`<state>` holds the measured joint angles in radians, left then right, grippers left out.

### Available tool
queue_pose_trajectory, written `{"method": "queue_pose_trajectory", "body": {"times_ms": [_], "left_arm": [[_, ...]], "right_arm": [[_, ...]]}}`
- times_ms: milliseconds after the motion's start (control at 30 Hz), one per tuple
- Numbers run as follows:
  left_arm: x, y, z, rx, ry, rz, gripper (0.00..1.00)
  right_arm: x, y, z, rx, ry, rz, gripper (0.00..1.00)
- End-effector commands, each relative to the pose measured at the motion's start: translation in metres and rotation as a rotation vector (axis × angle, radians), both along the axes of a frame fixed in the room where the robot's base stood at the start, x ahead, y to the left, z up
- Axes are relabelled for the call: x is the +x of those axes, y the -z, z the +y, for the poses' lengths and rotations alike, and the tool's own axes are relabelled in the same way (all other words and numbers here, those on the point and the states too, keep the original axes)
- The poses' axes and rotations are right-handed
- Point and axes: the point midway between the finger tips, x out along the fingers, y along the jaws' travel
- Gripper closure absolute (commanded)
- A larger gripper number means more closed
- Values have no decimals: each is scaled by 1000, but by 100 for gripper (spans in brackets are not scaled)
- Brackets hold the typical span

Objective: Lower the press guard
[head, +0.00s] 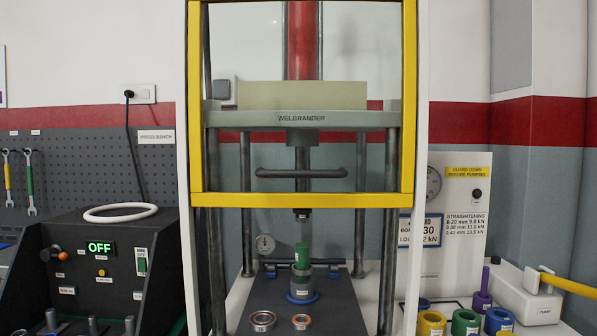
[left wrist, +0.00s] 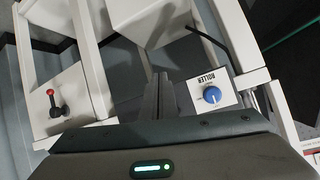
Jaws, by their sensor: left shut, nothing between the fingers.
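The press guard (head: 300,200) is a yellow frame on the press in the head view. Its bottom bar hangs above the press bed, leaving the space below it open. A dark horizontal bar (head: 300,173) shows inside the frame; I cannot tell whether it is fixed to the guard. My left gripper (left wrist: 160,85) shows in the left wrist view, shut and empty, near a white panel with a blue knob (left wrist: 212,95) labelled ROLLER. It is away from the guard, and neither gripper shows in the head view.
Under the press ram, a green part (head: 302,252) stands on the bed, with two bearing rings (head: 263,320) in front. A dark control box (head: 100,262) reading OFF stands left. Coloured cylinders (head: 465,322) stand right. The left wrist view shows a red-tipped lever (left wrist: 55,104).

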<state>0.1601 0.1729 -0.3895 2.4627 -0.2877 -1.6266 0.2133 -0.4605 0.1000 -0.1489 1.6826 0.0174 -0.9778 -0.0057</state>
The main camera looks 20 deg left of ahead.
Motion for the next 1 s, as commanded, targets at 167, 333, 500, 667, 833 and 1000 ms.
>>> {"method": "queue_pose_trajectory", "body": {"times_ms": [167,333,500,667,833,1000], "left_arm": [[38,-91,-7,10,-26,-197,100],[57,-176,-13,15,-51,-377,100],[63,-262,-19,13,-79,-560,100],[55,-343,-24,8,-102,-737,100],[35,-419,-29,-3,-124,-914,100],[16,-467,-32,-13,-139,-1032,100]], "right_arm": [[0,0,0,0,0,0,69],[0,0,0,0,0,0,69],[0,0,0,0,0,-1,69],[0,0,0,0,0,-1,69],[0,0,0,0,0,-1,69],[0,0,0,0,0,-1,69]]}}
